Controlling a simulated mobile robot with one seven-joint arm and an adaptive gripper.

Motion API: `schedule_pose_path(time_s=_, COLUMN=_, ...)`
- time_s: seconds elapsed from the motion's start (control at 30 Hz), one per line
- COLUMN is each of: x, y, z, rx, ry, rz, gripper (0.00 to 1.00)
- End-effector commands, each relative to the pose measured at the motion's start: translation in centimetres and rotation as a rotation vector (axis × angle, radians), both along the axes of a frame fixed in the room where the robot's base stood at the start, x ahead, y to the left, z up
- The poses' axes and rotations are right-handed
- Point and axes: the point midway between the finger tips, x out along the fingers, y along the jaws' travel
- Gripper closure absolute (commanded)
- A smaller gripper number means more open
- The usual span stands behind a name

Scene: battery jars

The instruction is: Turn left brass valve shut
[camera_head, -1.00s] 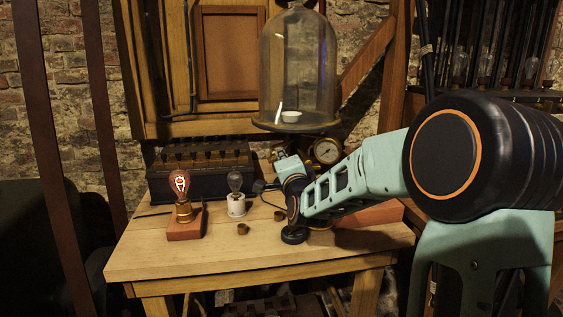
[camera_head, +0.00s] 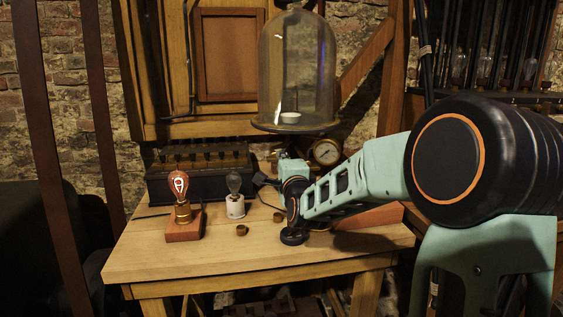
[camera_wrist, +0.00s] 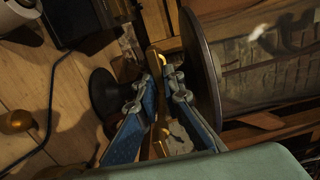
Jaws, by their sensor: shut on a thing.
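In the wrist view, my gripper (camera_wrist: 168,76) is shut on a narrow brass piece (camera_wrist: 157,60), which looks like the valve's handle. The blue fingers lie on both sides of it and partly hide it. More brass (camera_wrist: 163,133) shows between the fingers, lower down. I cannot tell how far the valve is turned. In the head view my arm and wrist hide the valve, beside the round gauge (camera_head: 326,152) under the glass bell jar (camera_head: 297,70).
The jar's dark round plate (camera_wrist: 201,65) is close to my fingers. A black round knob (camera_wrist: 104,92) stands on their other side. A bulb on a red base (camera_head: 184,230), a bulb on a white base (camera_head: 235,207) and small brass cups (camera_head: 242,230) stand on the wooden bench (camera_head: 150,262).

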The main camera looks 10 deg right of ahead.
Motion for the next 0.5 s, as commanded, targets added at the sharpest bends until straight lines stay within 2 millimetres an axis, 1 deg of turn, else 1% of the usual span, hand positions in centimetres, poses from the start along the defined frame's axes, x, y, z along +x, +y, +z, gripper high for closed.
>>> schedule_pose_path(time_s=0.1, x=-0.01, y=0.03, z=-0.04, rx=0.002, ry=0.001, rz=0.0, gripper=1.0)
schedule_pose_path(time_s=0.13, x=-0.01, y=0.03, z=-0.04, rx=0.002, ry=0.001, rz=0.0, gripper=0.89)
schedule_pose_path(time_s=0.27, x=0.0, y=0.03, z=-0.04, rx=0.001, ry=0.001, rz=0.0, gripper=0.75)
schedule_pose_path(time_s=0.5, x=-0.01, y=0.01, z=-0.02, rx=0.0, ry=0.0, rz=0.0, gripper=0.75)
